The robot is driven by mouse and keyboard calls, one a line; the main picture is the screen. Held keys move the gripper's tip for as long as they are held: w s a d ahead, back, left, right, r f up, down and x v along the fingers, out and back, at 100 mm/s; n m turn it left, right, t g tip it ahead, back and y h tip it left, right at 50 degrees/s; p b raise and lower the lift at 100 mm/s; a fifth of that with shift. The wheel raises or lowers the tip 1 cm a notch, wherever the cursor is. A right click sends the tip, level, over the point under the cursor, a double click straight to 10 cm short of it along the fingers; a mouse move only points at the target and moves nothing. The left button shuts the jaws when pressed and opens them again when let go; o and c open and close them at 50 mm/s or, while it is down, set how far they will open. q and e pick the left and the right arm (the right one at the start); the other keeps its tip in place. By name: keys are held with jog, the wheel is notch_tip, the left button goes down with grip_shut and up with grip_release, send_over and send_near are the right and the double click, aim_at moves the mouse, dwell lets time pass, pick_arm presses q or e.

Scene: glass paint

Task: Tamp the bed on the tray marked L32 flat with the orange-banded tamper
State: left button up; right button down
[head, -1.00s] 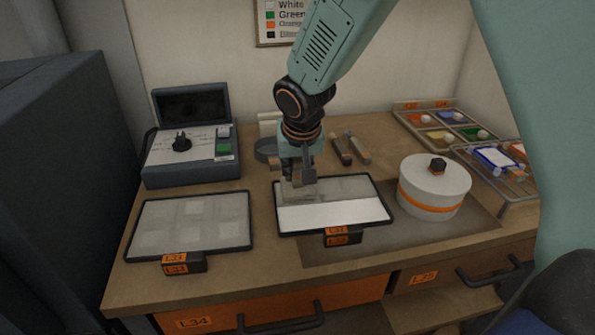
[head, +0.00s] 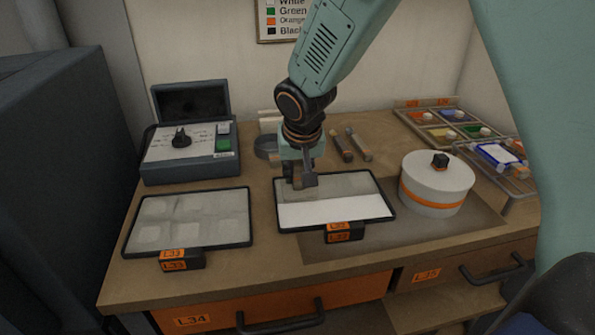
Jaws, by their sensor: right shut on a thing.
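The middle tray (head: 388,213), whose tag seems to read L32, has a dark rim. Its bed is grey and slightly uneven over the back part, with a smooth white strip (head: 335,212) along the front. My right gripper (head: 303,180) points down over the tray's back left part. It is shut on a small grey thing, mostly hidden by the fingers; I cannot tell what it is or whether it touches the bed. A white round drum with an orange band and black knob (head: 435,190), perhaps the tamper, stands right of the tray, apart from the gripper. My left gripper is not in view.
A left tray (head: 127,240) holds a grey bed with pale squares. A control box (head: 190,165) stands behind it. A round dark dish (head: 266,147) and two short handled tools (head: 359,145) lie behind the middle tray. Colour trays (head: 445,122) and a wire rack (head: 507,183) are at right.

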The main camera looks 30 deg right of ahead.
jog(key=shift+s+f+b, duration=0.1)
jog(key=shift+f+b, duration=0.25)
jog(key=shift+f, duration=0.05)
dwell(0.9)
jog(key=shift+r, duration=0.15)
jog(key=shift+r+p, duration=0.85)
jog(key=shift+p, duration=0.05)
jog(key=shift+r, duration=0.2)
